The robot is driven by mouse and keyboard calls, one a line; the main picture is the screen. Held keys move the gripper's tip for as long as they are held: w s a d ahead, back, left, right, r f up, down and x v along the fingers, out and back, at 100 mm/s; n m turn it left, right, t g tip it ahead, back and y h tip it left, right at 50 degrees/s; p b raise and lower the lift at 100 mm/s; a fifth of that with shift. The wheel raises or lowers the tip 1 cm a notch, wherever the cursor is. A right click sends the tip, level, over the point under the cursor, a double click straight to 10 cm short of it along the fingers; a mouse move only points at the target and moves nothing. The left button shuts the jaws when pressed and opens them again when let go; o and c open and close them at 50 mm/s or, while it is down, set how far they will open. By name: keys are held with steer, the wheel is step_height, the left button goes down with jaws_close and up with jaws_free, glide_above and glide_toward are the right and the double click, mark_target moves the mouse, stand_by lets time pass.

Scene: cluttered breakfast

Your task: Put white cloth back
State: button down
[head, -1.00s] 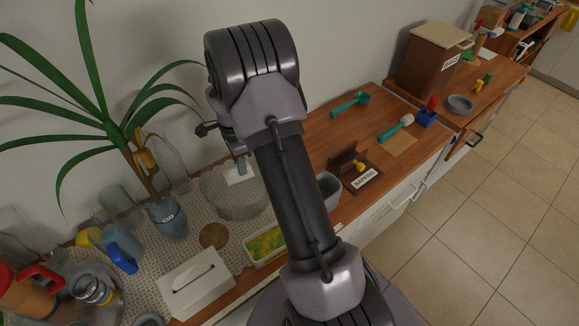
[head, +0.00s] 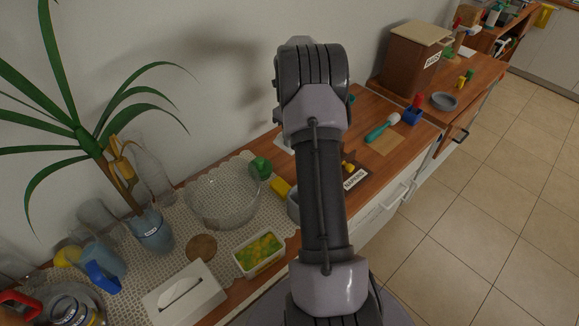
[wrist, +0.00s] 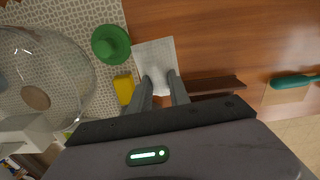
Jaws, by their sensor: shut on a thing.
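The white cloth (wrist: 155,60) hangs flat from my gripper (wrist: 160,92) in the wrist view. My gripper is shut on its near edge. A corner of the cloth also shows left of my arm in the head view (head: 284,143), where my arm hides the fingers. The brown holder labelled NAPKINS (head: 354,179) stands on the wooden counter, partly behind my arm. In the wrist view a dark brown panel (wrist: 215,85), likely that holder, lies just right of the fingertips. I cannot tell whether the cloth touches the counter.
A glass bowl (head: 222,203), a green knobbed object (wrist: 111,44) and a yellow block (wrist: 124,89) are left of the cloth. A grey container (head: 293,206) stands close to my arm. A teal-handled tool (head: 381,131) lies to the right. Bare wood lies beyond the holder.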

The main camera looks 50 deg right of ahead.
steer(key=shift+s+d+f+m+b, duration=0.15)
steer(key=shift+d+f+m+b, duration=0.15)
steer(key=shift+f, duration=0.2)
steer(key=shift+s+d+f+m+b, duration=0.1)
steer(key=shift+s+d+f+m, duration=0.1)
steer(key=shift+d+f, duration=0.2)
step_height(320, 180, down, 8)
steer(key=b, duration=0.2)
steer(key=shift+f+b, duration=0.2)
steer(key=shift+b, duration=0.1)
steer(key=shift+f, duration=0.25)
steer(key=c, duration=1.2)
jaws_free()
steer(key=shift+r, duration=0.1)
steer(key=shift+a, duration=0.1)
